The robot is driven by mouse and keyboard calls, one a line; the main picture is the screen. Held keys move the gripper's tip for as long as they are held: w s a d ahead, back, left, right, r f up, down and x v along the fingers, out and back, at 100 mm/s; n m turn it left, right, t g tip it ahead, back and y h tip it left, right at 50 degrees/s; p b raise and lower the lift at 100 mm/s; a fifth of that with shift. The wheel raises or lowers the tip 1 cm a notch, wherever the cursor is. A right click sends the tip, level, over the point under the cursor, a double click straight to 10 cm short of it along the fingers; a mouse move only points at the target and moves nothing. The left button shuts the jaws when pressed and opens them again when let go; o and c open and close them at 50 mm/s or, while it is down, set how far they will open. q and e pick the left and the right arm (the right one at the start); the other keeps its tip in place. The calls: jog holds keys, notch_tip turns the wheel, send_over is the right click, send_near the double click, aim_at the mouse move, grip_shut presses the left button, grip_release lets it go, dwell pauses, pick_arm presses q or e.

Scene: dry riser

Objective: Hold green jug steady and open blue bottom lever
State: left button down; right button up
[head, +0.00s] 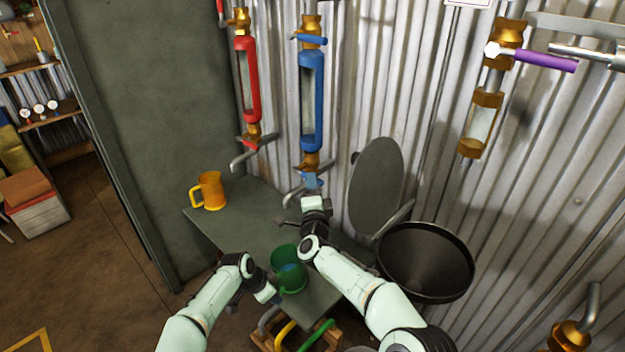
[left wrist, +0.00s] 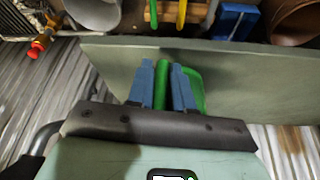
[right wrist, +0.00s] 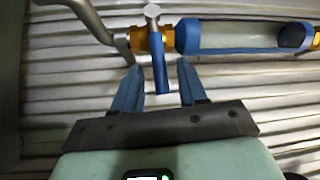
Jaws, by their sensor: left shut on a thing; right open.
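The green jug (head: 287,282) stands upright on the grey table's near part. My left gripper (head: 271,292) is shut on its handle. In the left wrist view the green handle (left wrist: 162,86) is between the blue fingers (left wrist: 162,82), with the jug body (left wrist: 193,88) just right. The blue bottom lever (right wrist: 160,72) sits on the brass valve (right wrist: 142,40) under the blue sight glass (head: 312,100). My right gripper (right wrist: 156,82) is open, with the lever's free end between its fingers, and no contact is clear. In the head view the lever (head: 312,181) shows just above this gripper (head: 314,194).
An orange mug (head: 212,191) stands at the left of the table (head: 245,235). A red sight glass (head: 246,85) hangs left of the blue one. A dark bin (head: 428,262) with a raised round lid (head: 376,186) stands right. A bent outlet pipe (right wrist: 85,18) leaves the valve.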

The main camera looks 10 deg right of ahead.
jog(key=shift+w+d+r, duration=0.15)
jog(key=shift+w, duration=1.5)
grip_shut()
